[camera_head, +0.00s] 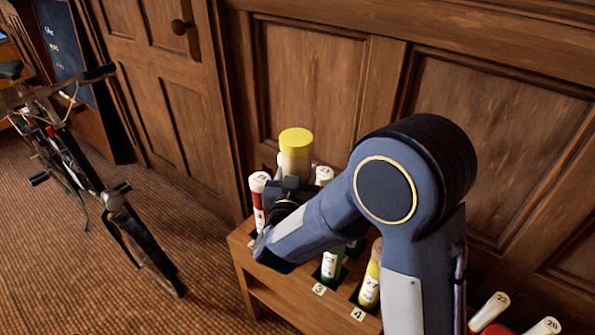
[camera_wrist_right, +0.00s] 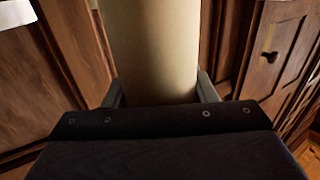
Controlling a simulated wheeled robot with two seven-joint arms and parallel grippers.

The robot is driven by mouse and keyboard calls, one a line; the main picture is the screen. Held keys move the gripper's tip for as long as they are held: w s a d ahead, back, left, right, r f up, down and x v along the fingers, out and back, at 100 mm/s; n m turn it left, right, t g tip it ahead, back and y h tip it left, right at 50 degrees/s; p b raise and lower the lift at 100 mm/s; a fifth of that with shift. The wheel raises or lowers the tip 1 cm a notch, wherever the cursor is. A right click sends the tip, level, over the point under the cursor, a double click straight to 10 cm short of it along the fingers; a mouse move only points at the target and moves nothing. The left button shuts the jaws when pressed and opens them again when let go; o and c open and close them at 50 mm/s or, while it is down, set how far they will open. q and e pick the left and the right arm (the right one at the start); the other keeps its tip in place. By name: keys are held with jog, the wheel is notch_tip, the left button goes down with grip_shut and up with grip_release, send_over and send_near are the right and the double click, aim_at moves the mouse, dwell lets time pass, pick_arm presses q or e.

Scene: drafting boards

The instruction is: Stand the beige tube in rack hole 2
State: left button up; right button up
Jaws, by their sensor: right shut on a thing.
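The beige tube (camera_head: 297,163) has a yellow cap and stands about upright above the back of the wooden rack (camera_head: 246,269). My right gripper (camera_head: 289,188) is shut on it; the wrist view shows the tube (camera_wrist_right: 152,50) between the two fingers (camera_wrist_right: 157,90). The tube's lower end is hidden by my arm, so I cannot tell whether it is in a hole. A dark square hole in the rack's front left is partly covered by my forearm. Hole 2's label is not visible. My left gripper is not in view.
A red tube (camera_head: 258,195) stands at the rack's left. A green tube (camera_head: 331,264) is by label 3 (camera_head: 320,289), a yellow tube (camera_head: 370,283) by label 4 (camera_head: 358,314). Another white cap (camera_head: 324,174) shows behind my arm. Wood panelling is close behind; a bicycle (camera_head: 100,190) is at left.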

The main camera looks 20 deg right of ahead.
notch_tip(320, 180, down, 8)
jog(key=b, duration=0.6)
jog(key=shift+f+b, duration=0.15)
jog(key=shift+b, duration=0.15)
jog(key=o, duration=1.3)
jog(key=shift+o, duration=0.2)
jog(key=v, duration=0.8)
jog(key=shift+p, duration=0.35)
